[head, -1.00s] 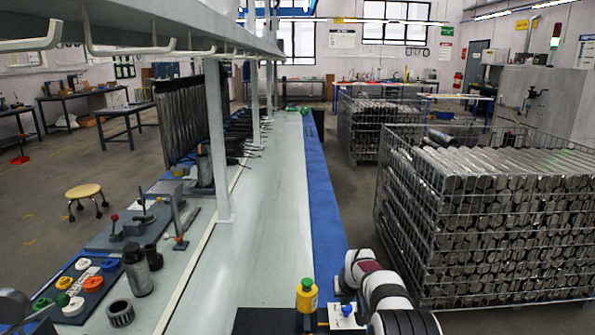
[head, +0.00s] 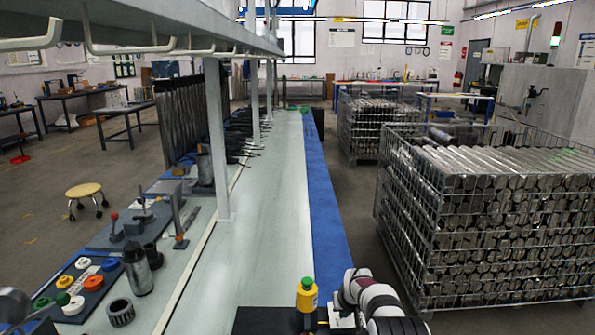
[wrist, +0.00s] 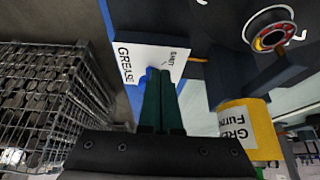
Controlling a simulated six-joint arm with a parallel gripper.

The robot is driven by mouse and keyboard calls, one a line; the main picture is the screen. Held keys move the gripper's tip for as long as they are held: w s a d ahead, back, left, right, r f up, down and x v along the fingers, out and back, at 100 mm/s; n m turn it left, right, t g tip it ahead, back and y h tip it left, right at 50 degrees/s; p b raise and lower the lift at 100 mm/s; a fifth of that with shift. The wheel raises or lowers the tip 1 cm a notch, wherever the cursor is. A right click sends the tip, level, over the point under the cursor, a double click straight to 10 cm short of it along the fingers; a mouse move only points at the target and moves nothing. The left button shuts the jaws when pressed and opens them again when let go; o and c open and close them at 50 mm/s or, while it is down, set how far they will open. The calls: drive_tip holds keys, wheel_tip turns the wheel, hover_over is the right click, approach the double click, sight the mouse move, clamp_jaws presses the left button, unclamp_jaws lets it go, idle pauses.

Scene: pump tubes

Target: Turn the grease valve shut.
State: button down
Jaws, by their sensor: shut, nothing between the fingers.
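The grease valve's blue handle (wrist: 150,73) shows in the wrist view at the tips of my gripper (wrist: 162,74), mostly hidden by its dark green fingers. The fingers are together with nothing between them. They overlap the handle in the picture; I cannot tell whether they touch it. Behind it is a white label plate (wrist: 128,62) reading "GREASE" and "SHUT". The handle's exact angle is unclear. In the head view my arm's wrist covers the handle, and only a little of the white plate (head: 342,318) shows.
A yellow grease container (head: 307,295) with a green cap stands just left of my arm; it also shows in the wrist view (wrist: 248,130). A round gauge (wrist: 270,37) is at upper right there. A wire crate of metal tubes (head: 400,215) stands to the right.

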drive_tip(key=shift+w+d, duration=0.1)
drive_tip(key=shift+w, duration=0.1)
drive_tip(key=shift+s+d, duration=0.15)
drive_tip(key=shift+d, duration=0.9)
idle(0.4)
